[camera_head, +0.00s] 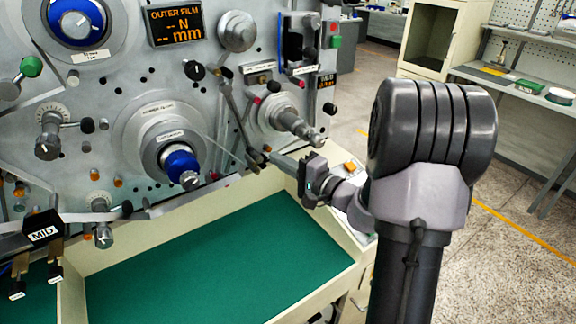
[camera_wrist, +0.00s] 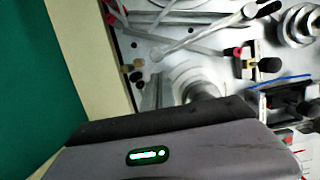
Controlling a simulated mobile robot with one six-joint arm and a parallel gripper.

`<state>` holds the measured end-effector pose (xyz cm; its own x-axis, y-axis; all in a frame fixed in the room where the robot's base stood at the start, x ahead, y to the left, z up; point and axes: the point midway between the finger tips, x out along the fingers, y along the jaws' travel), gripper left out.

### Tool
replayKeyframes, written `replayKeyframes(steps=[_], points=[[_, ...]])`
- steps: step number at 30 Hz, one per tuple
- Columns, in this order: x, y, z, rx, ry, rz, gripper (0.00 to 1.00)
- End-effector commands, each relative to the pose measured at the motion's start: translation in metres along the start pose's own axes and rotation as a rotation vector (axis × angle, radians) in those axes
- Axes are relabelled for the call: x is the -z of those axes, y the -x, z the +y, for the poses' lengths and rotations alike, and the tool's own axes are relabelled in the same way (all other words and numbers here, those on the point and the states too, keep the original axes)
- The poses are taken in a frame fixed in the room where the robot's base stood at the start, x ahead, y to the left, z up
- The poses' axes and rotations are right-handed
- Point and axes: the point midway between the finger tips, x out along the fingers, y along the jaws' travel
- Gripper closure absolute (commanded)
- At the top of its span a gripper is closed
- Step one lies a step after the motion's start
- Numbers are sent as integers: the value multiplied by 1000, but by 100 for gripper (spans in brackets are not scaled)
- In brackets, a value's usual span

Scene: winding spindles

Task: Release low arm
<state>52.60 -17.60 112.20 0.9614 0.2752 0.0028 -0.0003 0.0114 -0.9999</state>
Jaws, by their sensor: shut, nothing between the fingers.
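A grey metal lever (camera_head: 236,110) hangs down the machine's front panel, between the large blue-centred spindle (camera_head: 181,164) and a smaller grey spindle (camera_head: 290,120). I take it for the low arm, but no readable label confirms this. My gripper (camera_head: 272,160) is close to the lever's lower end in the head view; I cannot tell whether they touch. It is small there and looks shut, with nothing seen in it. In the wrist view a grey rod (camera_wrist: 205,34) crosses the upper middle.
A green mat (camera_head: 215,255) lies in the cream tray below the panel and is clear. Knobs and posts stick out around the lever, among them a black knob (camera_head: 194,71) and a grey crank post (camera_head: 50,135). The tray's right wall (camera_head: 325,225) runs below my wrist.

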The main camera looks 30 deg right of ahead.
Motion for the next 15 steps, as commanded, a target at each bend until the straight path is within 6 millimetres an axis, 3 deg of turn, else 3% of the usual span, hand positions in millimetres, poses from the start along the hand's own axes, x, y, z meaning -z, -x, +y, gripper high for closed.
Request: replayKeyframes(steps=[6, 15], points=[[0, -34, 1, 0, -1, -2, 100], [0, -45, 0, 0, -1, 0, 100]])
